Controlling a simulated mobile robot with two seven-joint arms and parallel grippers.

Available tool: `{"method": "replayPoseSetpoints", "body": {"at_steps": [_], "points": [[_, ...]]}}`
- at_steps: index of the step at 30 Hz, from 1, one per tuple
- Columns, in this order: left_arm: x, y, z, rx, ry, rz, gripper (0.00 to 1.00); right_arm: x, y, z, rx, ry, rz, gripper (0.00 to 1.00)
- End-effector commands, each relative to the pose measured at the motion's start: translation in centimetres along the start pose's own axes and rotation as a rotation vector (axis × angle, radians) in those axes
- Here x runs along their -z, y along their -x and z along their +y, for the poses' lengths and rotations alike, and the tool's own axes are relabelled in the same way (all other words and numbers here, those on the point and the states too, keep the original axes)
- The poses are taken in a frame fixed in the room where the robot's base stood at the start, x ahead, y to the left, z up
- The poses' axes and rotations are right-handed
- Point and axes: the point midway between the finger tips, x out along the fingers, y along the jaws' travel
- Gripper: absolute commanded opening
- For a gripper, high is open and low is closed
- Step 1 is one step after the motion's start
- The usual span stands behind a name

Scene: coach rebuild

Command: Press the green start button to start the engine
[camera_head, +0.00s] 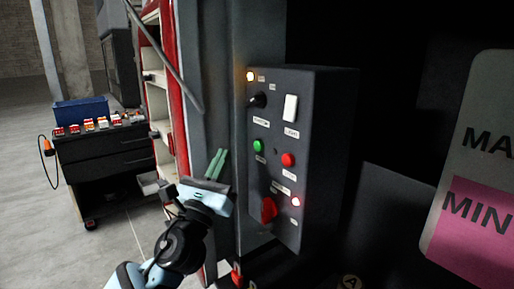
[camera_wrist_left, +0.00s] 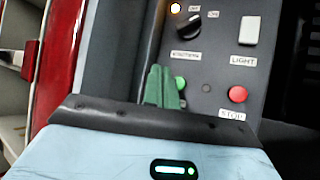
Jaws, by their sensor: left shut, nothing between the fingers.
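The green start button (camera_head: 258,146) is on the left of a dark control panel (camera_head: 283,215), beside the red stop button (camera_head: 288,160). My left gripper (camera_head: 216,162), with green fingers, is shut and empty in front of the panel's left side, to the left of the green button. In the left wrist view, the shut fingers (camera_wrist_left: 163,86) partly overlap the green button (camera_wrist_left: 180,82), whose right part shows behind them. The red stop button (camera_wrist_left: 237,94) lies to the right. I cannot tell whether the fingertips touch the panel. My right gripper is out of view.
The panel also has a black rotary knob (camera_head: 258,100), a white light switch (camera_head: 290,107), a red switch (camera_head: 269,209) and lit lamps. A black tool cart (camera_head: 103,160) with a blue bin (camera_head: 80,111) stands at the left. Open floor lies around the cart.

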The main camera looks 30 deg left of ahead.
Motion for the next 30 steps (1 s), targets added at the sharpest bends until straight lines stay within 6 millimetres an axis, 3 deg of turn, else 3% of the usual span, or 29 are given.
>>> {"method": "replayPoseSetpoints", "body": {"at_steps": [12, 30], "points": [[2.5, -3.3, -2.3, -0.002, 0.002, 0.001, 0.0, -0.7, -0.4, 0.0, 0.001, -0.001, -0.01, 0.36], [2.9, -3.9, -2.9, 0.0, 0.001, 0.0, 0.0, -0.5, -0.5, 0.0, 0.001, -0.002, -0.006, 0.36]]}}
